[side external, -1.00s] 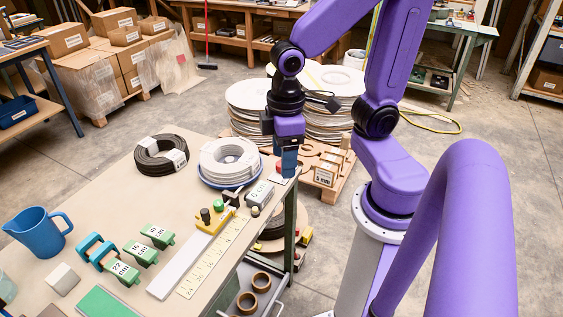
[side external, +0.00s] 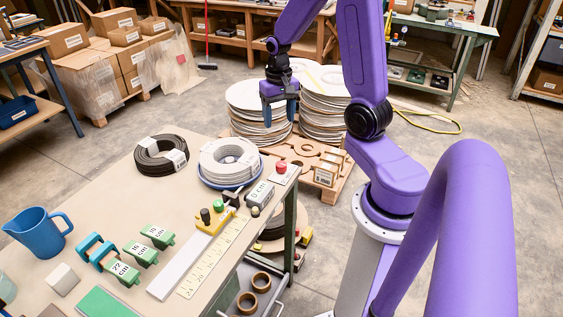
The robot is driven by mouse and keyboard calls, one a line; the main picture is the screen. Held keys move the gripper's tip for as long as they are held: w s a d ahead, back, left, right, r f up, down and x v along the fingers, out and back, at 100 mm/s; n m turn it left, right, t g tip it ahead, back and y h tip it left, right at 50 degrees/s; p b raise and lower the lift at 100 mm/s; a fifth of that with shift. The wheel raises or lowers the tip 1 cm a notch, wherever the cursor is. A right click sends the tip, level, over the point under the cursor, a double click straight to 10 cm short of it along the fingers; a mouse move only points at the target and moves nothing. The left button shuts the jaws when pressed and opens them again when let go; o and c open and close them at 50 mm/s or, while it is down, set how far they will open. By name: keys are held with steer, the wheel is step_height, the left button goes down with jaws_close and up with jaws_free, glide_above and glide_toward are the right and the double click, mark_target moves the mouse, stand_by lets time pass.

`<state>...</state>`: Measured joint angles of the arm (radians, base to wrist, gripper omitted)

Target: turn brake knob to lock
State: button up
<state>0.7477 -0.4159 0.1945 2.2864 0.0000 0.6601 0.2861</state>
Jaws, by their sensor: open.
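A yellow block (side external: 214,219) on the ruler fixture carries a black knob (side external: 205,215) and a green knob (side external: 218,205). A red knob (side external: 281,167) stands on a pale base at the table's far right corner. A small beige knob (side external: 255,211) sits beside the grey block marked 0 cm (side external: 259,193). I cannot tell which of these is the brake knob, or its setting. My gripper (side external: 279,118) is open and empty, fingers down, above and apart from the red knob, in front of the stacked white discs.
The table (side external: 105,200) holds a black cable coil (side external: 160,156), a white coil (side external: 229,157) in a blue dish, a blue jug (side external: 38,234) and several green marked blocks (side external: 157,236). Disc stacks (side external: 322,98) stand on a pallet behind. Air above the table is free.

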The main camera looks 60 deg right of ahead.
steer(key=d, duration=0.1)
glide_toward(282, 164)
steer(key=shift+m, duration=0.4)
step_height(282, 164, down, 9)
stand_by(0.4)
steer(key=shift+w, duration=0.1)
steer(key=c, duration=1.1)
